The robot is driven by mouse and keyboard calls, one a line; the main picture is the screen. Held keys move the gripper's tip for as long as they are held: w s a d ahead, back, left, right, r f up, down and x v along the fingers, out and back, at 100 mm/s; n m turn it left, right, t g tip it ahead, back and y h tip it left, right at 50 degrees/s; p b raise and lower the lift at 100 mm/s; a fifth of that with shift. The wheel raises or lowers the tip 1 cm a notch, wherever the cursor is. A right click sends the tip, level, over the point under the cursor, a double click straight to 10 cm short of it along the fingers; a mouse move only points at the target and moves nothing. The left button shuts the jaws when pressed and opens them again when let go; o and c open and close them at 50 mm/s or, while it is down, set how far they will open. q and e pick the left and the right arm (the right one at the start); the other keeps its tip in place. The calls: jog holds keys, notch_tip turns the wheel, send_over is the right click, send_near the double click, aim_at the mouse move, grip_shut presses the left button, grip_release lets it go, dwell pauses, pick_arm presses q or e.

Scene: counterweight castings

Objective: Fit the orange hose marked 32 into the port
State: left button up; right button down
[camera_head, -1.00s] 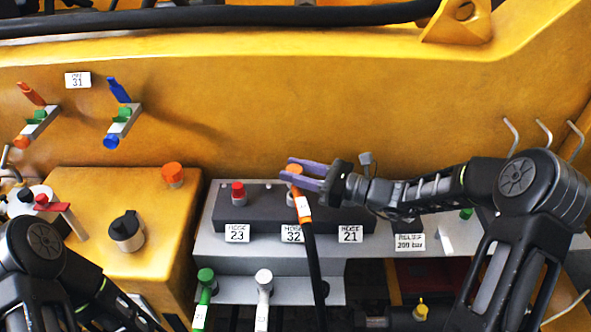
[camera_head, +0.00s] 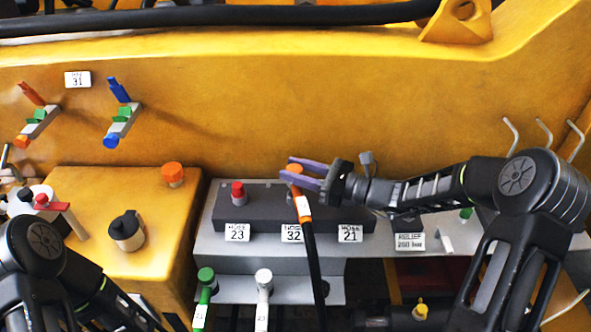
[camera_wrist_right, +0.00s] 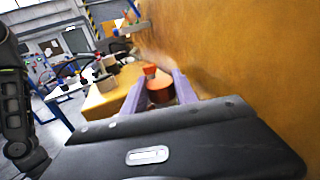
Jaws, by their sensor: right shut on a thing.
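The orange-ended hose (camera_head: 304,208) has a white tag below its orange end. Its black length hangs down over the front of the grey shelf. My right gripper (camera_head: 291,168), with purple fingers, is shut on the orange end, above the plate marked 32 (camera_head: 292,233). In the right wrist view an orange cylinder (camera_wrist_right: 159,90) sits between the fingers. The port at 32 on the dark block (camera_head: 262,207) is hidden by the hose and gripper, so I cannot tell whether the end is seated. My left gripper is out of view.
A red-capped fitting (camera_head: 238,193) stands left at plate 23 (camera_head: 237,232). Green (camera_head: 205,278) and white (camera_head: 264,280) hose ends hang below. A yellow box (camera_head: 100,190) carries an orange cap (camera_head: 173,173) and black knob (camera_head: 127,229). The yellow wall (camera_head: 230,100) rises close behind.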

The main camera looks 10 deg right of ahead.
jog(key=shift+f+b, duration=0.9)
jog(key=shift+f, duration=0.35)
dwell(0.6)
jog(key=shift+r+p, duration=0.65)
jog(key=shift+r, duration=0.3)
jog(key=shift+f+b, duration=0.85)
jog(key=shift+f, duration=0.3)
dwell(0.8)
jog(key=c, duration=1.3)
grip_release()
jog(key=o, duration=0.4)
jog(key=shift+f, duration=0.1)
